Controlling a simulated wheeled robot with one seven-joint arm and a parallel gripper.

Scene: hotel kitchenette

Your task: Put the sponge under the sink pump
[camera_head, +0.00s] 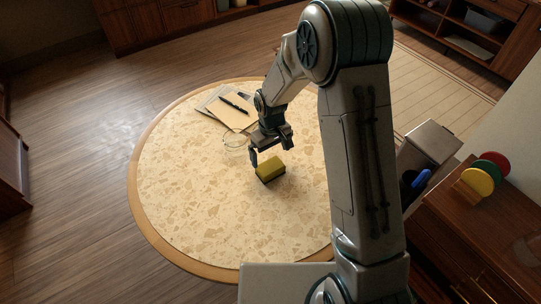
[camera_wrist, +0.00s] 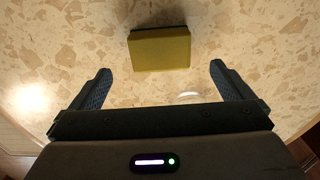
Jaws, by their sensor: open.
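A yellow sponge with a dark underside (camera_head: 269,168) lies on the round speckled table (camera_head: 190,180). It also shows in the wrist view (camera_wrist: 160,50), ahead of my fingers and roughly centred between them. My gripper (camera_head: 269,158) is just above and behind the sponge in the head view. In the wrist view its two fingers (camera_wrist: 160,88) are wide apart with nothing between them. No sink or pump shows in either view.
A glass dish (camera_head: 236,139) stands left of my gripper, with a notepad and pen (camera_head: 234,104) behind it. A cabinet (camera_head: 475,225) at right bears coloured discs (camera_head: 478,181). A grey bin (camera_head: 433,143) stands near it. The table's left and front are clear.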

